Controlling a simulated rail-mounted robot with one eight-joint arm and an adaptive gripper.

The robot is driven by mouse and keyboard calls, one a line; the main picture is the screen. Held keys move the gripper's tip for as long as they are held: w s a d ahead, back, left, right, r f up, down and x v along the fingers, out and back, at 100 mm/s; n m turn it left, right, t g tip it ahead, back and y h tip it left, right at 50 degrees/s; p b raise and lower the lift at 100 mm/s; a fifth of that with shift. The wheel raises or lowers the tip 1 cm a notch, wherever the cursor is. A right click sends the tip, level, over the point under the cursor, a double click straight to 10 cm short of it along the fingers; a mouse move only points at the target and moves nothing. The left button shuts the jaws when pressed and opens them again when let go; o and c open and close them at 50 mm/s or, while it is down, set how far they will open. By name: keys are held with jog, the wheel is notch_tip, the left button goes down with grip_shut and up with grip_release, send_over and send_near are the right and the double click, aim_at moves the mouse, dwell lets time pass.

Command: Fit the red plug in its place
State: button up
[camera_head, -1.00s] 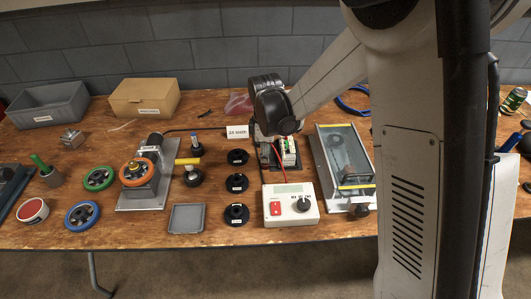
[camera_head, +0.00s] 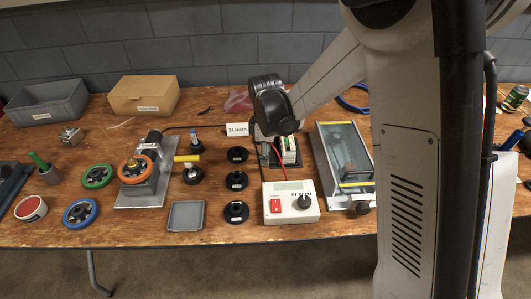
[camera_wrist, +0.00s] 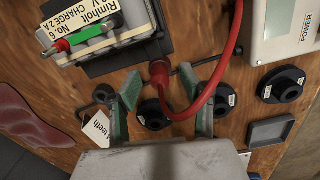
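The red plug (camera_wrist: 159,72) is in the wrist view, with a thick red cable (camera_wrist: 232,50) curving away from it to the right and up. My gripper (camera_wrist: 160,82) is open, one greenish fingertip on either side of the plug with gaps showing. I cannot tell whether the plug is seated in anything. Beside it is a cream block (camera_wrist: 100,22) labelled Rimholt, charge 2 A, on a black base, with a green part (camera_wrist: 88,34) and a red part (camera_wrist: 62,45) on top.
A white power box (camera_head: 290,211) with a red switch stands in front. Black round holders (camera_head: 236,181) and a grey tray (camera_head: 186,216) lie to the left. A clear-lidded fixture (camera_head: 346,165) stands close on the right.

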jog(key=shift+r, duration=0.1)
notch_tip(320, 180, up, 12)
dwell(0.5)
jog(key=shift+s, duration=0.1)
jog(key=s+d+r+m+t, duration=0.3)
jog(key=s+d+r+m, duration=0.55)
jog(key=s+d, duration=0.2)
jog(key=s+d+m+t, duration=0.2)
jog(key=s+d+m, duration=0.1)
jog(key=s, duration=0.3)
jog(key=s+d+m+t, duration=0.2)
jog(key=s+d+m, duration=0.2)
jog(key=s, duration=0.3)
jog(key=shift+r+m, duration=0.3)
jog(key=shift+m, duration=0.15)
